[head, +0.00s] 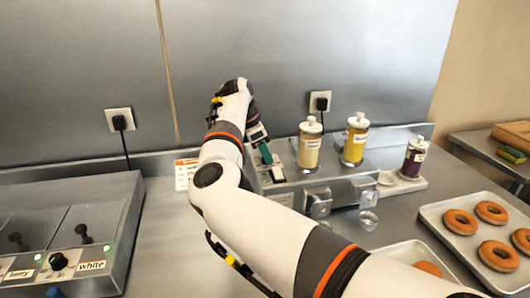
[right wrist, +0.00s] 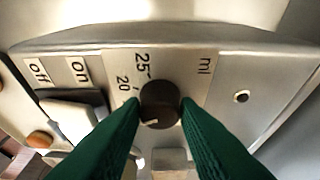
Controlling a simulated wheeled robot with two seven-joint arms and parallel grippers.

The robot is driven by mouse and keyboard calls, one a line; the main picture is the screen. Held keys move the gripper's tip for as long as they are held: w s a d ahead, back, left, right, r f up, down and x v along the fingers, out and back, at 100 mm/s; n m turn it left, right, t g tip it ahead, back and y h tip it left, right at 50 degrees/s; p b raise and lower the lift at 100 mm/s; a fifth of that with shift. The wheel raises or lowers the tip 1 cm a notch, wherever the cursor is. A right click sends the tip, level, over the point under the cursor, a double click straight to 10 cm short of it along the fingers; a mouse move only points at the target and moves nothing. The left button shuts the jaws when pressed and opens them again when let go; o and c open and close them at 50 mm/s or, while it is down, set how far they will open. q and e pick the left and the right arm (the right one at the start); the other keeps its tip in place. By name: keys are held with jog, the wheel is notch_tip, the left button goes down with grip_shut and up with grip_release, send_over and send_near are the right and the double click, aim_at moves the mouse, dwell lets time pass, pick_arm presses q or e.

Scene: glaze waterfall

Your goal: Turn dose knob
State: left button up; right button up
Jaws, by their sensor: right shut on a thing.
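The dose knob (right wrist: 160,103) is a dark round knob on the machine's pale panel, in the right wrist view. A scale plate (right wrist: 140,72) behind it reads 20, 25 and ml. My right gripper (right wrist: 160,112) has its two green fingers closed on either side of the knob. In the head view my right gripper (head: 264,148) reaches down to the left end of the dispensing machine (head: 290,183), and the knob is hidden there.
An on/off rocker switch (right wrist: 75,112) is left of the knob. Donut trays (head: 440,222) lie at right, a control box (head: 75,225) at left.

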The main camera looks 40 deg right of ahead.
jog(key=o, duration=1)
jog(key=shift+c, duration=0.2)
jog(key=shift+r, duration=0.1)
jog(key=b+v, duration=0.1)
jog(key=v, duration=1.1)
